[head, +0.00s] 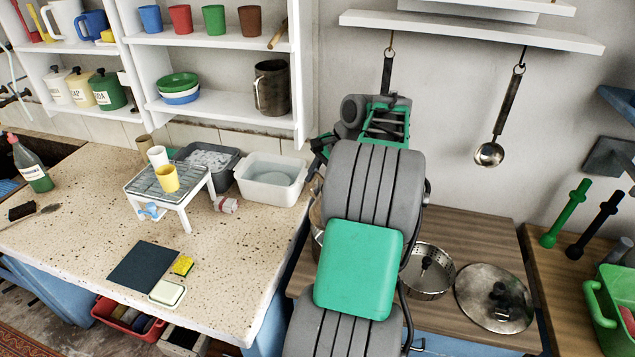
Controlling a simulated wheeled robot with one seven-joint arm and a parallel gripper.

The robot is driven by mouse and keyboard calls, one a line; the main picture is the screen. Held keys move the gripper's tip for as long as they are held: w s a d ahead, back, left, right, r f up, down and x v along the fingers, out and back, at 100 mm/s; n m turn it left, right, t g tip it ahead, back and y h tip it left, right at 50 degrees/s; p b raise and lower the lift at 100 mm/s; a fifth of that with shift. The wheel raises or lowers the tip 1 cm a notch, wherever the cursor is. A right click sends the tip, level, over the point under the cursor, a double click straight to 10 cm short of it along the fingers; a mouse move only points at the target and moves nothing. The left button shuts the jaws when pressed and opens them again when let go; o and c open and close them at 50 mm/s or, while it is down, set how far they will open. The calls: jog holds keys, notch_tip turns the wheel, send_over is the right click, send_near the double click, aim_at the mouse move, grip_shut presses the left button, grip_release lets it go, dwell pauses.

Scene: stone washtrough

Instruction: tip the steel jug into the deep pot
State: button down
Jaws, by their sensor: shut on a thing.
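My arm reaches away over the worktop and covers much of the middle of the head view. Only a dark and green part of my gripper (320,150) shows past the arm's left side. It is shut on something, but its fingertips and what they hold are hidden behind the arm. A curved metal rim and wall, perhaps the deep pot (316,218), shows in a narrow strip left of my arm. Its inside is hidden. A dark metal jug with a handle (272,88) stands upright on the shelf; I cannot tell if it is the steel jug.
A steel colander (430,271) and a round lid (495,298) lie right of my arm. A ladle (490,152) hangs on the wall. A white basin (270,180) and a white rack with cups (168,188) stand left. The speckled counter's front is mostly clear.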

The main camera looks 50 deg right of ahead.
jog(key=shift+s+r+t, duration=0.25)
jog(key=shift+r+t, duration=0.2)
jog(key=shift+t, duration=0.15)
jog(key=shift+s+r+t+p, duration=0.25)
jog(key=shift+t+p, duration=0.15)
jog(key=shift+p, duration=0.05)
dwell(1.5)
jog(key=shift+s+r+t+p, duration=0.15)
jog(key=shift+s+t+p, duration=0.3)
jog(key=shift+t, duration=0.2)
jog(key=shift+s+r+t+p, duration=0.15)
jog(key=shift+s+t+p, duration=0.15)
jog(key=shift+s+t, duration=0.3)
dwell(4.2)
